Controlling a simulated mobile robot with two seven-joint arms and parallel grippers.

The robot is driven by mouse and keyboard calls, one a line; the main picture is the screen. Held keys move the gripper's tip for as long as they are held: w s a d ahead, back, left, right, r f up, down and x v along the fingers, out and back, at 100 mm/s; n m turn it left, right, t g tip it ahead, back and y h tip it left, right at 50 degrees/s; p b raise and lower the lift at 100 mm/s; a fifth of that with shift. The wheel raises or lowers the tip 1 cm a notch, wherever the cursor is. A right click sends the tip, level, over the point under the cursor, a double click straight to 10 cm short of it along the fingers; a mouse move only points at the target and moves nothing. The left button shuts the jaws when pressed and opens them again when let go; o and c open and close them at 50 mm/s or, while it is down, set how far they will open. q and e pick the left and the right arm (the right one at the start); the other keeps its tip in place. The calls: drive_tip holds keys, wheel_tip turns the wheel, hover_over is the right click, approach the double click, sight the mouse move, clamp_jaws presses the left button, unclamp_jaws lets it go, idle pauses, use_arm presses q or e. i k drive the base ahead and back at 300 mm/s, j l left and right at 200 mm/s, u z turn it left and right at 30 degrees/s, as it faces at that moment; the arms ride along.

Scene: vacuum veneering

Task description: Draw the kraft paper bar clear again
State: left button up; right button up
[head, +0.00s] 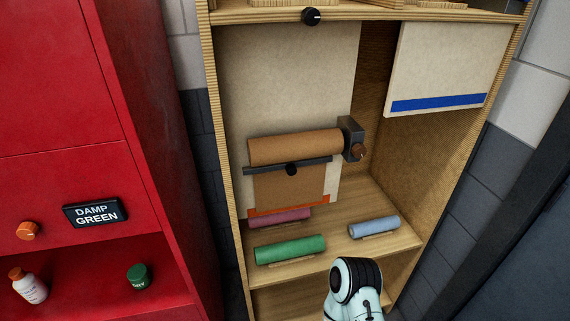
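A brown kraft paper roll (295,147) is mounted level on the pale back board of the wooden cabinet. A dark bar (262,170) with a round black knob (291,169) lies just under the roll, across the hanging kraft paper (290,189). I cannot tell whether the bar presses on the paper or stands off it. The sheet's lower edge has an orange strip (262,211). A dark bracket (349,131) with an orange-brown knob (360,152) is at the roll's right end. Neither gripper shows.
A pink roll (280,215), a green roll (290,249) and a blue roll (374,227) lie on the shelf below. A white and black part of my arm rises at bottom centre. A board with a blue strip (440,101) hangs upper right. A red cabinet (70,90) stands left.

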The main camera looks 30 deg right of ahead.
sight(290, 166)
drive_tip(key=z, duration=1.05)
